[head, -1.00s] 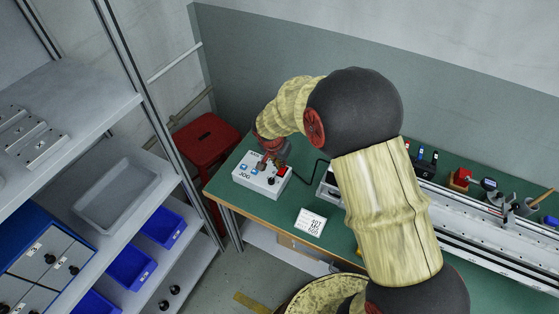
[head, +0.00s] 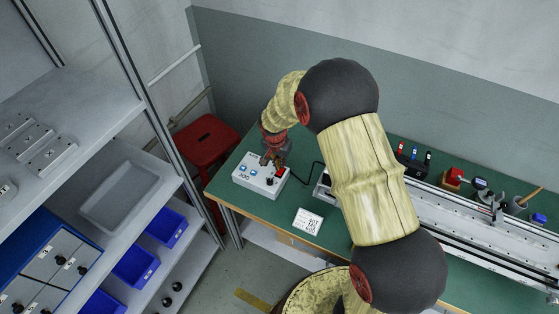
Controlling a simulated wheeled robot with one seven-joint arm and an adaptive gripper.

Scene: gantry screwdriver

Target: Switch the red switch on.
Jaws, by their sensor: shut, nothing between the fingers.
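A pale grey control box (head: 254,184) with a black knob (head: 270,181) and blue buttons (head: 246,168) sits at the near left end of the green workbench. The red switch (head: 282,171) is at the box's right rear, small and partly hidden by my gripper. My gripper (head: 268,161) is shut and empty, pointing down over the rear of the box, just beside the red switch. I cannot tell whether it touches the switch, or which way the switch is set.
A red stool (head: 207,140) and grey shelves with blue bins (head: 135,266) are at left.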

